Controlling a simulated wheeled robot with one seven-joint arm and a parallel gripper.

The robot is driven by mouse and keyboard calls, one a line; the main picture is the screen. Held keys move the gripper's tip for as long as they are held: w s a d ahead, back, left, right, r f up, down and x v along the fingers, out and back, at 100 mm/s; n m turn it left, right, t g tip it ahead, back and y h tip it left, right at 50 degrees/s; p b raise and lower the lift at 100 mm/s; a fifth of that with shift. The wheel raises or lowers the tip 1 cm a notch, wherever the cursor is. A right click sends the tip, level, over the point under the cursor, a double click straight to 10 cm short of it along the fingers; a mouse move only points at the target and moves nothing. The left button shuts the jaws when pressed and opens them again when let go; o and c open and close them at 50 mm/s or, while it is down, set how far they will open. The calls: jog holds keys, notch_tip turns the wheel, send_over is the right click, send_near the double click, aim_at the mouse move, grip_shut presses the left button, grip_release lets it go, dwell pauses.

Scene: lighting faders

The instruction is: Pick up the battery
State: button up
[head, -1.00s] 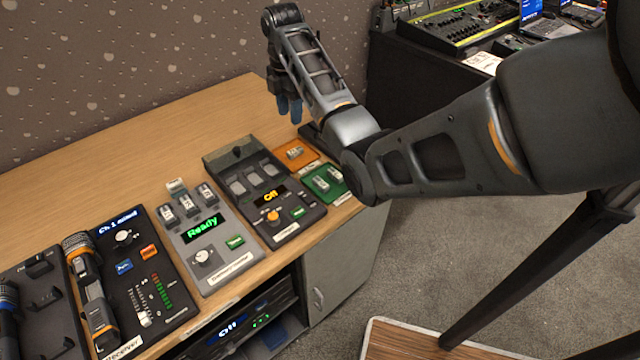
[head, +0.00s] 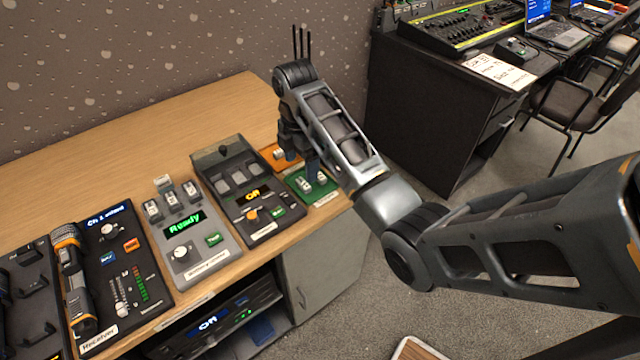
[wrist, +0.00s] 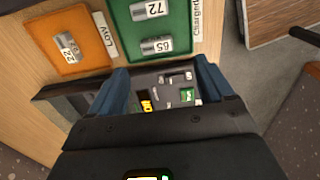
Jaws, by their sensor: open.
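Two small grey-white batteries lie on the green tray: one at the left (head: 304,185), one at the right (head: 321,177). In the wrist view they read 72 (wrist: 152,10) and 65 (wrist: 156,45). A third battery (wrist: 67,47), reading 22, lies on the orange tray (wrist: 88,58) labelled Low; it is partly hidden in the head view. The green tray (wrist: 124,30) is labelled Charged. My gripper (head: 301,163) is open and empty, pointing down above the trays. Its blue fingers (wrist: 160,85) show apart in the wrist view, with no battery between them.
A charger-like unit (head: 248,190) reading Off, with a raised clear lid, stands left of the trays. A grey unit (head: 205,250) reading Ready and a receiver (head: 104,232) stand further left. The wooden tabletop (head: 140,135) behind them is clear.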

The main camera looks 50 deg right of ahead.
aim_at(304, 182)
jog(key=shift+d+f+p, duration=0.1)
jog(key=shift+d+f, duration=0.05)
jog(key=shift+f, duration=1)
jog(key=shift+d+f+p, duration=0.15)
jog(key=shift+d+f, duration=0.05)
jog(key=shift+f, duration=0.95)
jog(key=shift+d+f+p, duration=0.1)
jog(key=shift+d+f, duration=0.05)
jog(key=shift+f, duration=1)
jog(key=c, duration=1.1)
jog(key=shift+c, duration=0.2)
